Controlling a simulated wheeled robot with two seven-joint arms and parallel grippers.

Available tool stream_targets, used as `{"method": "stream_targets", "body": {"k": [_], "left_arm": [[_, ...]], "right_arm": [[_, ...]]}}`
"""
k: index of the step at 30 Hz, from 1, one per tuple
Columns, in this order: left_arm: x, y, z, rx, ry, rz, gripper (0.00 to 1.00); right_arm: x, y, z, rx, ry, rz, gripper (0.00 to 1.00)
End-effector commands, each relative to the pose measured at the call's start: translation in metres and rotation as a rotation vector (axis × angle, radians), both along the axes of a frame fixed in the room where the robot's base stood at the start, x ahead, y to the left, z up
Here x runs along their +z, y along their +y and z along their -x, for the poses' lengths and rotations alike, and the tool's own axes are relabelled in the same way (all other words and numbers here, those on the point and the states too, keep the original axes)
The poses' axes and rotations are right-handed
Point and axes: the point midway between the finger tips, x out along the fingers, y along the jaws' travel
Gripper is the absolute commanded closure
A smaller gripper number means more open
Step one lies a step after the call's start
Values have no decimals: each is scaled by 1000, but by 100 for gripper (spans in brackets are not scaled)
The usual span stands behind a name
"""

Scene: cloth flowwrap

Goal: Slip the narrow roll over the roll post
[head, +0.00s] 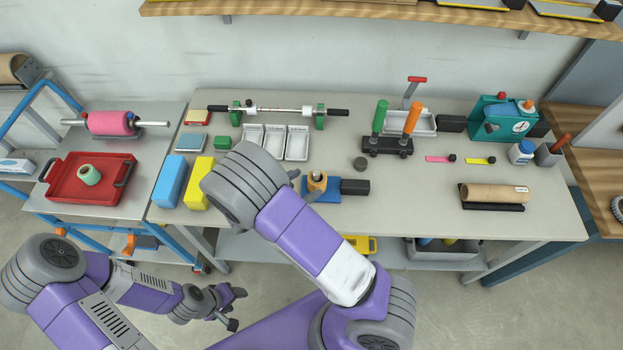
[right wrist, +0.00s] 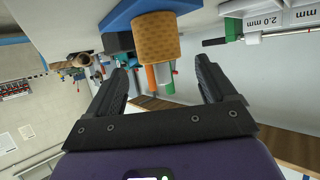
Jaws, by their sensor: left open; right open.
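A small mint-green roll with a brown core (head: 90,175) stands in a red tray (head: 62,190) on the left side table. An orange cylindrical post (head: 317,182) stands on a blue base (head: 328,196) near the middle of the bench; I take it for the roll post. In the right wrist view the post (right wrist: 155,38) appears dotted, beyond the fingers and apart from them. My right gripper (right wrist: 160,82) is open and empty; in the head view its arm mostly hides it. My left gripper (head: 236,308) is open and empty, low in front of the tables.
A black block (head: 355,187) adjoins the blue base. Blue (head: 170,181) and yellow (head: 198,184) blocks stand at the bench's left end. A pink roll on a shaft (head: 110,123) lies behind the red tray. Green and orange handles (head: 388,145) rise behind the post.

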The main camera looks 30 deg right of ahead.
Motion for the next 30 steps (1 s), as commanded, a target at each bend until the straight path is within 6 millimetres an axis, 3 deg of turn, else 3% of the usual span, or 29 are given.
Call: {"method": "stream_targets", "body": {"k": [6, 12, 30], "left_arm": [[11, 0, 0, 0, 0, 0, 46], [15, 0, 0, 0, 0, 0, 46], [15, 0, 0, 0, 0, 0, 46]], "right_arm": [[20, 43, 10, 4, -1, -1, 16], [29, 66, 16, 2, 0, 0, 16], [31, 71, 18, 1, 2, 1, 16]]}}
